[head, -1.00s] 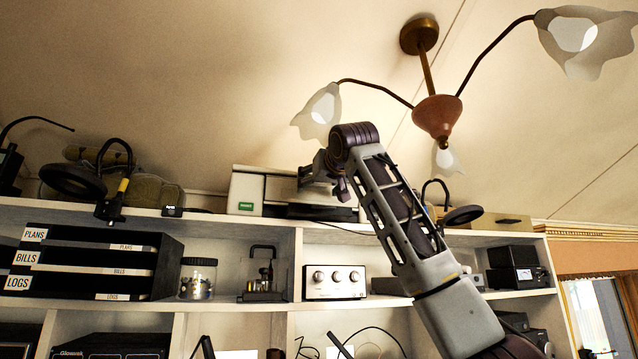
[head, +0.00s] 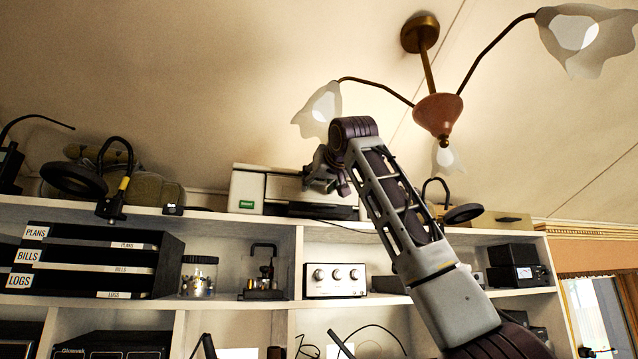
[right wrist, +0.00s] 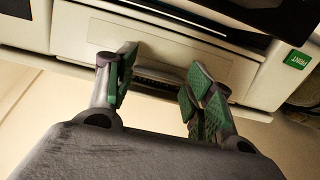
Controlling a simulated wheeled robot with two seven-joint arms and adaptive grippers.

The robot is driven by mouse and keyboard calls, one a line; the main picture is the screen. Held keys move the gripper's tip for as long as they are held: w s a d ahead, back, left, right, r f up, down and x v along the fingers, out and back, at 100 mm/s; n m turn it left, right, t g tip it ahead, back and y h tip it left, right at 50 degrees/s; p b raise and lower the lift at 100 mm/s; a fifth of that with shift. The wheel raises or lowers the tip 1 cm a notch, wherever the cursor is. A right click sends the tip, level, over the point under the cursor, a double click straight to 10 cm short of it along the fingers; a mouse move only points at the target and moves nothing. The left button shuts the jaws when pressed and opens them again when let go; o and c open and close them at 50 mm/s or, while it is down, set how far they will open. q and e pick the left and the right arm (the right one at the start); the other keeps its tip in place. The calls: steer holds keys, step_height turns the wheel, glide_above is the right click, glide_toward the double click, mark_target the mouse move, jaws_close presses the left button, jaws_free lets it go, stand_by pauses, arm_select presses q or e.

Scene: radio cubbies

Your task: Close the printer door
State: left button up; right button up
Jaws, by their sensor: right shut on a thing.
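The white printer (head: 247,188) with a green label stands on the top shelf. It fills the top of the right wrist view (right wrist: 75,30), where its "PRINT" label appears turned. The pale panel I take for the printer door (right wrist: 165,42) faces my right gripper there. My right gripper (head: 322,177) is at the printer's front in the head view and hides part of it. In the right wrist view its green-padded fingers (right wrist: 160,85) stand apart at the panel's edge, shut on it; the exact contact is hard to see. My left gripper is not in view.
A hanging lamp (head: 437,112) is above and right of my right arm. A magnifier lamp (head: 112,190) and a bag (head: 150,187) are left of the printer.

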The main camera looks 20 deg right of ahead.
steer(key=shift+r, duration=0.25)
jaws_close()
jaws_free()
steer(key=shift+d, duration=0.2)
steer(key=o, duration=1)
steer(key=shift+w+a, duration=0.1)
steer(key=shift+o, duration=0.2)
steer(key=shift+s, duration=0.25)
steer(key=s, duration=1.1)
steer(key=shift+s+r, duration=0.3)
steer(key=shift+r, duration=0.05)
